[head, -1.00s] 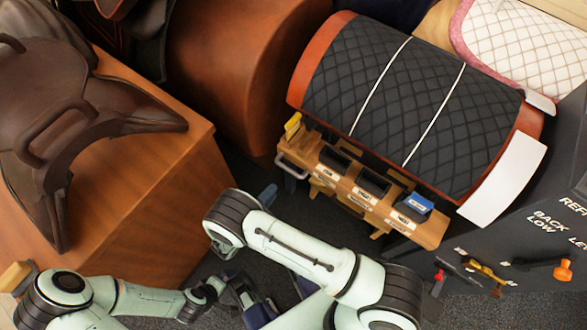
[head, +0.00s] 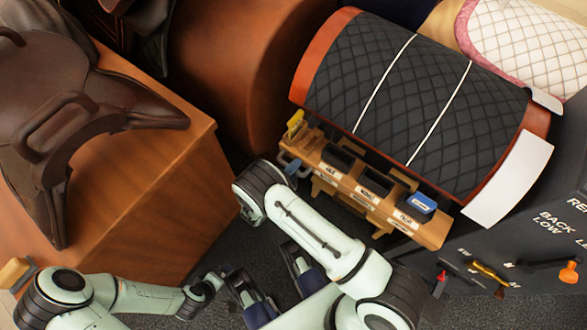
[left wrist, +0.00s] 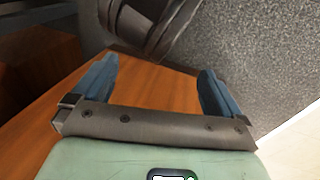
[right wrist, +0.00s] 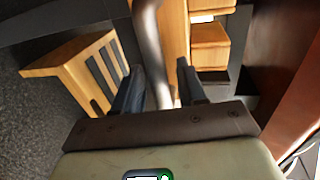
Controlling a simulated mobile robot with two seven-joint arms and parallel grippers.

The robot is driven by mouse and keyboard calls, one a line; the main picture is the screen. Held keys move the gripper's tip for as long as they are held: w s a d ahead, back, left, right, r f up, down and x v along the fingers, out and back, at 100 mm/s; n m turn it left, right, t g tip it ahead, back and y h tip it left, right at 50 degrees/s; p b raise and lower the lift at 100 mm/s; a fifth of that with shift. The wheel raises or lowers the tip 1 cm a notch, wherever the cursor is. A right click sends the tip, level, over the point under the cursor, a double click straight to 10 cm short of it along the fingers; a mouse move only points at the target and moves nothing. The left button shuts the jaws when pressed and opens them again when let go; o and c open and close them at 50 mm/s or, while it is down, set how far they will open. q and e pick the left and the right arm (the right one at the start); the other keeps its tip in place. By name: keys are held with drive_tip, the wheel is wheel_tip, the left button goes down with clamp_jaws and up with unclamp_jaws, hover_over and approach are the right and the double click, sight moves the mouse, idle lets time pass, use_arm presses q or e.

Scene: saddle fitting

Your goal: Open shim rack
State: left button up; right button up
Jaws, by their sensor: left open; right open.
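The shim rack (head: 360,198) is a wooden holder with labelled compartments below the quilted pad. A blue shim (head: 421,203) sits in its right compartment. A metal bar handle (right wrist: 150,40) is at the rack's left end, mostly hidden in the head view. My right gripper (head: 290,168) is at that end, largely covered by its own wrist. In the right wrist view its fingers (right wrist: 160,78) are open, with the bar between them; I cannot tell whether they touch it. My left gripper (left wrist: 158,70) is open and empty, away from the rack.
A brown saddle (head: 70,110) rests on a wooden block (head: 160,190) at left. The black quilted pad (head: 410,100) overhangs the rack. A grey panel (head: 520,255) with coloured levers stands at right. Carpet shows between block and panel.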

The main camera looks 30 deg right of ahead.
clamp_jaws()
use_arm(q)
drive_tip(key=w, duration=0.1)
drive_tip(key=w+a+f+b, duration=0.1)
drive_tip(key=w+f+t+b, duration=0.1)
drive_tip(key=shift+a, duration=0.25)
use_arm(e)
drive_tip(key=f+v, duration=0.2)
drive_tip(key=v, duration=1)
drive_tip(key=shift+s+a+f, duration=0.2)
drive_tip(key=shift+a+f, duration=0.1)
drive_tip(key=shift+a, duration=0.15)
unclamp_jaws()
use_arm(q)
drive_tip(key=shift+s, duration=0.1)
